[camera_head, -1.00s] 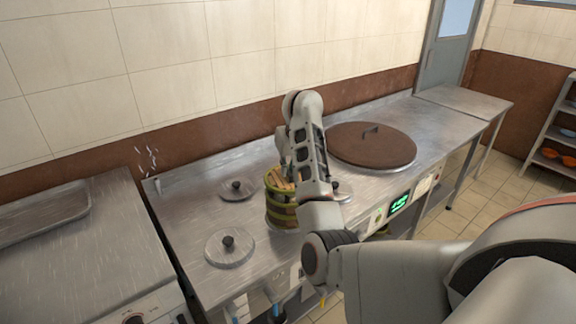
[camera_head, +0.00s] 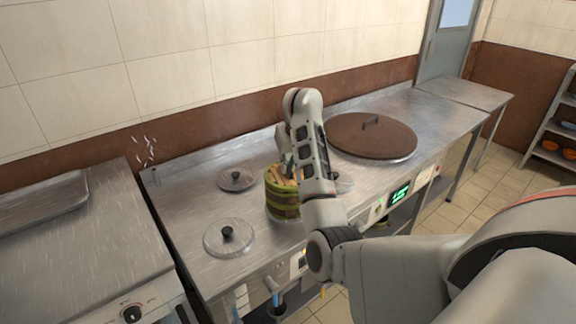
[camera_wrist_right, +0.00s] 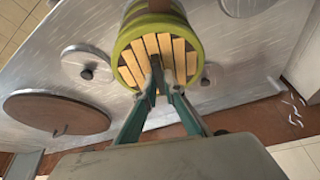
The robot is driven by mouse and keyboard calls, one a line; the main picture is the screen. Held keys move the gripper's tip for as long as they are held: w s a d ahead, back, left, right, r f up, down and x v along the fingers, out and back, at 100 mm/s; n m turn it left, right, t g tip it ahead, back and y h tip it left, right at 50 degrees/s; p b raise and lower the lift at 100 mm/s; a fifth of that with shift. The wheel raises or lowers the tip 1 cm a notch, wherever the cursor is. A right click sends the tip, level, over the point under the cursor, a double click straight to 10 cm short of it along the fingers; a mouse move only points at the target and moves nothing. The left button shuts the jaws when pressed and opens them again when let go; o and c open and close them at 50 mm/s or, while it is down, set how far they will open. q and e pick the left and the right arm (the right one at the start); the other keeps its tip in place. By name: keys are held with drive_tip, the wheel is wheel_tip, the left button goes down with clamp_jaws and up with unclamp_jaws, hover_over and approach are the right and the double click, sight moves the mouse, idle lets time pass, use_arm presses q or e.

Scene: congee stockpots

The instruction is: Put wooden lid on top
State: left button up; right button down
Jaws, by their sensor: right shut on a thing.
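The wooden lid, made of pale slats (camera_head: 277,176), is at the top of a round wooden tub (camera_head: 283,206) with green bands. It also shows in the right wrist view (camera_wrist_right: 180,56), at the tub's mouth (camera_wrist_right: 124,45). My right gripper (camera_head: 289,168) is above the tub, mostly hidden behind my forearm. In the right wrist view its two fingers (camera_wrist_right: 154,75) come together at the middle of the slats, shut on the lid. I cannot tell whether the lid is fully seated on the rim. My left gripper is not in view.
The tub stands on a steel counter (camera_head: 190,200) among small metal lids with black knobs, one at front left (camera_head: 228,237) and one behind (camera_head: 236,179). A large brown round cover (camera_head: 372,136) lies to the right. Another steel unit (camera_head: 80,240) is at left.

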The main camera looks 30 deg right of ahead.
drive_tip(key=shift+b, duration=0.45)
idle(1.0)
drive_tip(key=shift+f+b, duration=0.55)
drive_tip(key=shift+f, duration=0.05)
idle(0.4)
drive_tip(key=c, duration=2.4)
unclamp_jaws()
